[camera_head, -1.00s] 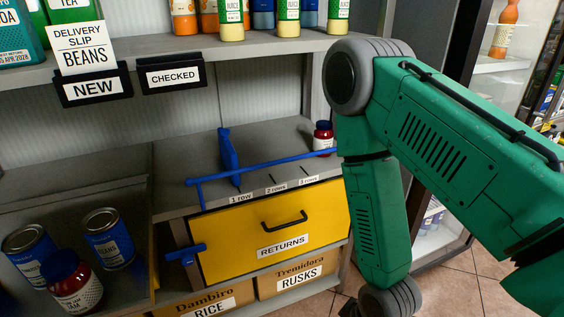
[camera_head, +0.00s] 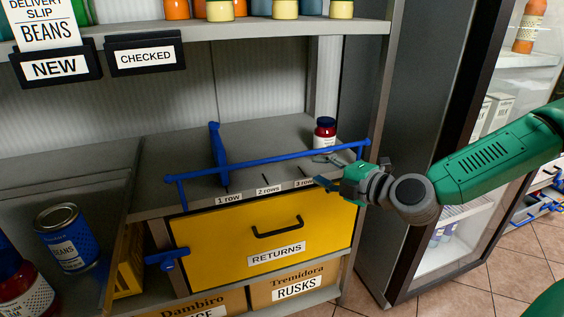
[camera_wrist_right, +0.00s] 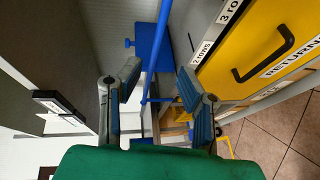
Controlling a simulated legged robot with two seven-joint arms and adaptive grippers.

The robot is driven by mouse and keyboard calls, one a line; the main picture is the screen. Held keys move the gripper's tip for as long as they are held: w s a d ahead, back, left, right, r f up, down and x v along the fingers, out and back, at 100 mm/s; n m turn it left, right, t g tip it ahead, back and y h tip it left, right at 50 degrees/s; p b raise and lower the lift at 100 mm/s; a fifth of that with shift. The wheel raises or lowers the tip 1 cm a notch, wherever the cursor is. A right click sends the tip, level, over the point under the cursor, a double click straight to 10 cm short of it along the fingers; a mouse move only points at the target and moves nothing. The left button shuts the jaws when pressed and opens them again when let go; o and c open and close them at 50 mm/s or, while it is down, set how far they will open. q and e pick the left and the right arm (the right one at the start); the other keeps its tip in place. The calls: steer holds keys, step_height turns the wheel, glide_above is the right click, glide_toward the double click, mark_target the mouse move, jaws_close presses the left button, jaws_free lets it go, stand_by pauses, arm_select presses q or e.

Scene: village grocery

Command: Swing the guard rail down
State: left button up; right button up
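The blue guard rail (camera_head: 262,160) runs raised across the front of the grey shelf, above the yellow drawer. Its end posts are at the left and right, and it also shows in the wrist view (camera_wrist_right: 157,45). My right gripper (camera_head: 320,172) is at the right part of the rail, near the "3 rows" label. In the wrist view my right gripper (camera_wrist_right: 158,88) has its two fingers wide apart, with the rail seen between them. I cannot tell whether a finger touches it. My left gripper is not in view.
A fridge (camera_head: 455,150) stands at the right.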

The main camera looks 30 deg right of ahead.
mark_target(280, 160)
steer(key=b+x, duration=0.1)
steer(key=x, duration=0.3)
steer(key=b+x, duration=0.2)
steer(key=x, duration=0.2)
steer(key=b+x, duration=0.2)
steer(key=x, duration=0.2)
steer(key=shift+w+a+f, duration=0.1)
steer(key=shift+a+f, duration=0.05)
steer(key=shift+a, duration=0.2)
steer(key=shift+w+d+b, duration=0.1)
steer(key=shift+w+b, duration=0.2)
steer(key=shift+w, duration=0.05)
steer(key=shift+a, duration=0.65)
steer(key=c, duration=0.6)
jaws_close()
steer(key=shift+w, duration=0.1)
